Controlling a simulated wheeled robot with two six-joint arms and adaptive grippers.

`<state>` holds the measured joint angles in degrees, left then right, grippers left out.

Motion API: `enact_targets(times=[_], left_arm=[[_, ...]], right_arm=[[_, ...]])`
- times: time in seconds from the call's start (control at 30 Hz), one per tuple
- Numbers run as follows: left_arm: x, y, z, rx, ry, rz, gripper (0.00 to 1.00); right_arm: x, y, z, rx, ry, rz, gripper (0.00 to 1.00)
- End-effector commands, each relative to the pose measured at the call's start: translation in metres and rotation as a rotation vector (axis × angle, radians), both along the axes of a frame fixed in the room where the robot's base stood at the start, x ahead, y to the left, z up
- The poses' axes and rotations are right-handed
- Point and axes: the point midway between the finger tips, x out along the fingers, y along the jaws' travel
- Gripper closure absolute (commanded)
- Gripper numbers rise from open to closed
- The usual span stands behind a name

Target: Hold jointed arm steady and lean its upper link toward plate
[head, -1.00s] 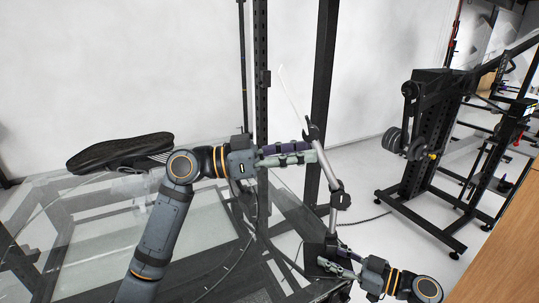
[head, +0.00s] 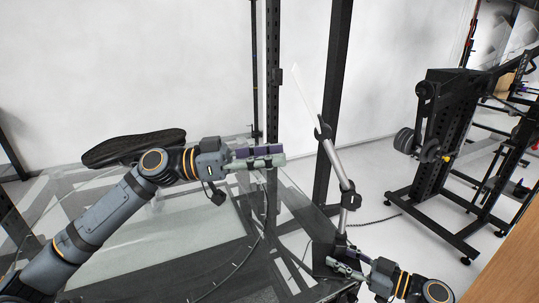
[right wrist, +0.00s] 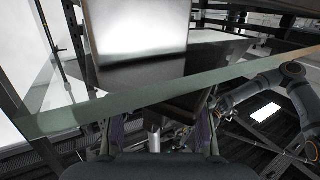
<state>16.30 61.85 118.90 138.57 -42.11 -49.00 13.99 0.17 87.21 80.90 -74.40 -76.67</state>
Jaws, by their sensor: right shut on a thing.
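The jointed arm (head: 335,165) stands at the glass table's right corner, a silver post with dark joints. Its upper link carries a thin pale panel (head: 308,92) leaning up to the left. My right gripper (head: 347,265) is shut on the lower post, low by the dark base (head: 323,257). In the right wrist view the silver post (right wrist: 153,138) shows between the fingers. My left gripper (head: 284,157) is left of the jointed arm, apart from it, pointing right. Its two fingers lie close together, and whether they are open is unclear. The glass plate (head: 150,235) spreads at the left.
Dark upright posts (head: 330,100) stand behind the jointed arm. A black rack with weights (head: 440,130) stands at the right. A bright white panel (right wrist: 140,30) shows in the right wrist view.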

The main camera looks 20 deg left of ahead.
Motion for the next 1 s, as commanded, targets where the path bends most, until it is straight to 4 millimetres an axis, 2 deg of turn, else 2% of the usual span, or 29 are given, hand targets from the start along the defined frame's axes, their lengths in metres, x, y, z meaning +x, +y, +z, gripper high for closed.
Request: enact_targets(times=[0.17,0.33,0.6,0.87,1.0], left_arm=[[-0.004,-0.003,0.008,0.022,-0.014,-0.035,0.61],[-0.008,-0.013,0.024,0.171,-0.008,-0.118,0.61],[0.007,-0.018,0.036,0.412,0.145,-0.073,0.61],[0.011,-0.018,0.036,0.454,0.192,-0.046,0.61],[0.016,-0.032,0.030,0.451,0.191,-0.052,0.61]], right_arm=[[0.000,0.000,0.000,0.000,0.000,0.000,0.78],[0.000,0.000,0.000,0.000,0.000,0.000,0.78],[0.000,0.000,0.000,0.000,0.000,0.000,0.78],[0.000,0.000,0.000,0.000,0.000,-0.001,0.78],[0.000,0.000,0.000,0.000,0.000,0.000,0.78]])
